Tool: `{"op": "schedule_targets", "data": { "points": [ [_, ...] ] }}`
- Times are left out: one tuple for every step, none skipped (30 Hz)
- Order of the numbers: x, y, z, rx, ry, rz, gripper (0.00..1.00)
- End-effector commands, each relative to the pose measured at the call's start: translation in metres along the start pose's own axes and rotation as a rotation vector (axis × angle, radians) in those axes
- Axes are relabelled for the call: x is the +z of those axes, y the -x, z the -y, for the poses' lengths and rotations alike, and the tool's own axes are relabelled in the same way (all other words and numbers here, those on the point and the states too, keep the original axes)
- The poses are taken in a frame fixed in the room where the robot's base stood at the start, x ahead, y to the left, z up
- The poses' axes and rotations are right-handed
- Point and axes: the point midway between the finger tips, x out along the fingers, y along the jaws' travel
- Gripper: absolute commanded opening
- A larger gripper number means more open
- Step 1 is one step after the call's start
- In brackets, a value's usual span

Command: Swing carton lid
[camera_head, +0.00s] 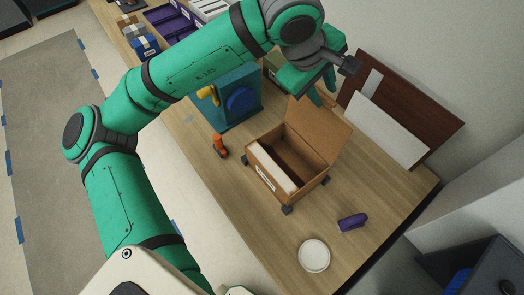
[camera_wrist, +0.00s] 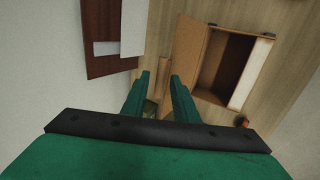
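An open cardboard carton (camera_head: 270,176) stands on the wooden table, held between small dark corner blocks. Its lid (camera_head: 318,134) stands raised on the far side, toward the wall.
An orange-black object (camera_head: 220,146), a white round dish (camera_head: 314,256) and a purple object (camera_head: 352,222) are on the table. Brown and white boards (camera_head: 390,130) lean at the wall.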

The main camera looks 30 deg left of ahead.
Motion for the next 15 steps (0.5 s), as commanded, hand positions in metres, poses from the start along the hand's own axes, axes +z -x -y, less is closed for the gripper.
{"op": "schedule_targets", "data": {
  "points": [
    [0.0000, -0.0068, 0.0003, -0.001, 0.000, 0.000, 0.27],
    [0.0000, -0.0107, 0.0005, -0.002, 0.000, 0.000, 0.27],
    [0.0001, -0.0137, 0.0004, -0.001, -0.001, 0.000, 0.24],
    [0.0000, -0.0125, 0.0001, 0.000, -0.001, -0.001, 0.17],
    [-0.0001, -0.0122, 0.0001, 0.000, -0.001, -0.001, 0.10],
    [-0.0001, -0.0121, 0.0001, 0.000, -0.001, -0.001, 0.00],
    [-0.0001, -0.0122, 0.0002, 0.000, 0.000, -0.001, 0.00],
    [-0.0001, -0.0122, 0.0003, -0.001, 0.000, -0.001, 0.00],
    [-0.0001, -0.0122, 0.0004, -0.001, 0.000, 0.000, 0.00],
    [-0.0001, -0.0122, 0.0005, -0.001, 0.000, 0.000, 0.00],
    [-0.0001, -0.0122, 0.0005, -0.001, 0.000, 0.000, 0.00],
    [-0.0001, -0.0122, 0.0009, -0.002, 0.000, 0.000, 0.00],
    [-0.0001, -0.0120, 0.0013, -0.002, 0.000, 0.000, 0.00],
    [-0.0002, -0.0116, 0.0021, -0.002, 0.000, 0.000, 0.00],
    [-0.0002, -0.0109, 0.0036, -0.002, 0.000, 0.000, 0.00]
  ]
}}
